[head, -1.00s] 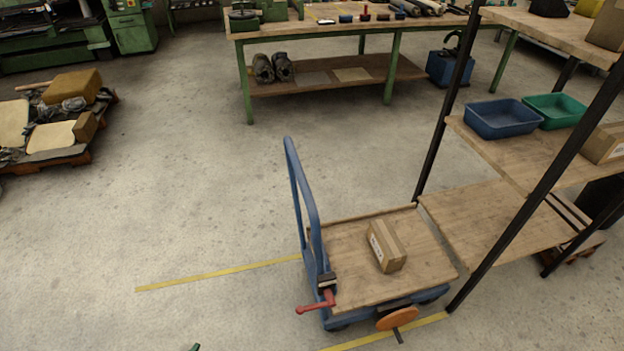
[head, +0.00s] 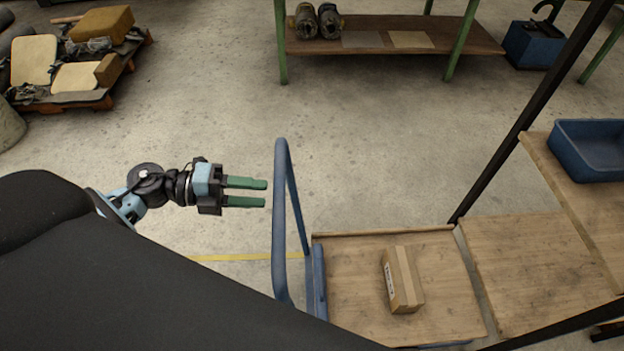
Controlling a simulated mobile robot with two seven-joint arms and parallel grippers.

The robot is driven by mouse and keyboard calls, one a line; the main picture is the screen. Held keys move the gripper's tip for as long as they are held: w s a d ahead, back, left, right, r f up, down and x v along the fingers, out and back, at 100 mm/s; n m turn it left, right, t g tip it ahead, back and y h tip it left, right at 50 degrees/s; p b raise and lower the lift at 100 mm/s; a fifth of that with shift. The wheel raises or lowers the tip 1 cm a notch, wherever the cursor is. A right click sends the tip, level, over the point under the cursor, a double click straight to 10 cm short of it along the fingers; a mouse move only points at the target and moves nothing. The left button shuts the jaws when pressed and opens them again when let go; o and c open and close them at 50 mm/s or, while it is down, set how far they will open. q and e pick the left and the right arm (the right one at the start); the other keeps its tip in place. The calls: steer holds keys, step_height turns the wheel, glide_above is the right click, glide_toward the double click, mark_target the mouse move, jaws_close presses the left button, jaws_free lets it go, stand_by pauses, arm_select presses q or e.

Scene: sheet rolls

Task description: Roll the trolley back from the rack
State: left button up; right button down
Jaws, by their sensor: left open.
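The trolley has a wooden deck (head: 350,285) and a blue push handle (head: 281,215) standing up at its left end. A cardboard box (head: 402,279) with a tape strip lies on the deck. The deck's right edge is close beside the rack's lower wooden shelf (head: 535,255). My left gripper (head: 266,193) is open and empty, its two green fingers pointing right, just left of the handle in the picture. I cannot tell whether they touch it. My dark body hides the trolley's near left corner, with the red lever and orange disc seen earlier. My right gripper is not in view.
A dark rack post (head: 500,150) rises behind the trolley's far right corner. A blue bin (head: 590,150) sits on the rack's upper shelf. A yellow floor line (head: 235,257) runs left of the trolley. Open floor lies to the left, up to a loaded pallet (head: 75,100).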

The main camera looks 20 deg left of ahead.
arm_select(q)
steer(key=p+x, duration=0.1)
steer(key=x, duration=0.6)
steer(key=shift+d, duration=0.35)
jaws_close()
